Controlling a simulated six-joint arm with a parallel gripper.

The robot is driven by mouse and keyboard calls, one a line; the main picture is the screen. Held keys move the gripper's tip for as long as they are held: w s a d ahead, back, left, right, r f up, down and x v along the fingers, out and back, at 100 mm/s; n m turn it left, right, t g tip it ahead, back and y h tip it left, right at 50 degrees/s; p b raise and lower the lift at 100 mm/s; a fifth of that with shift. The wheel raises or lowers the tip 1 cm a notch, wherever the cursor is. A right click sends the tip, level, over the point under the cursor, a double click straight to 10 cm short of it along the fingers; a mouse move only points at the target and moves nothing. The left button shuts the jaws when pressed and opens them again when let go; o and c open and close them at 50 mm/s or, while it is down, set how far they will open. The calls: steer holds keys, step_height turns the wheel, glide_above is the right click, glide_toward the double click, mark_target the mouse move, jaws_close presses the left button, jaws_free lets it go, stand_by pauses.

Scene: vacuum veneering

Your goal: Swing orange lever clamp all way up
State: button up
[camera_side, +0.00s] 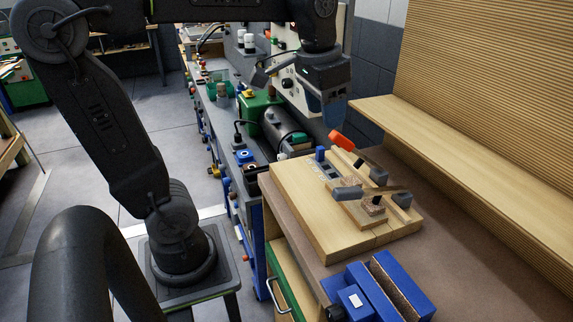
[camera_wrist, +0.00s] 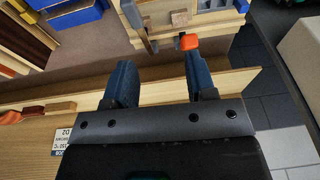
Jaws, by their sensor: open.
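The orange lever clamp (camera_side: 341,140) stands at the back of a light wooden fixture board (camera_side: 300,225) on the bench, its orange grip sloping down to the right toward a dark bar. The orange grip also shows in the wrist view (camera_wrist: 188,42), near the edge of the board, beyond the tip of the right finger. My gripper (camera_side: 334,115) hangs just above and slightly left of the orange grip in the side view. Its two blue fingers (camera_wrist: 157,65) are spread apart with nothing between them. How far the grip is below the fingertips is hard to tell.
Grey clamp parts (camera_side: 347,193) and small wooden pieces sit on the fixture board. A blue vise (camera_side: 375,290) stands at the bench's front. A ribbed wooden panel with a shelf (camera_side: 450,140) rises on the right. Tools and a green box (camera_side: 258,103) crowd the left bench.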

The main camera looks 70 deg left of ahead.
steer(key=s+d+f+t, duration=0.3)
steer(key=s+d+f, duration=0.1)
steer(key=s+f, duration=0.3)
steer(key=shift+s+f, duration=0.25)
steer(key=shift+s, duration=0.7)
step_height(320, 180, up, 10)
steer(key=g, duration=0.5)
glide_above(342, 142)
steer(key=a, duration=0.1)
steer(key=f, duration=1.3)
steer(key=shift+w+a+f, duration=0.1)
steer(key=shift+w+f, duration=0.2)
steer(key=shift+w, duration=0.05)
steer(key=shift+c, duration=0.5)
jaws_close()
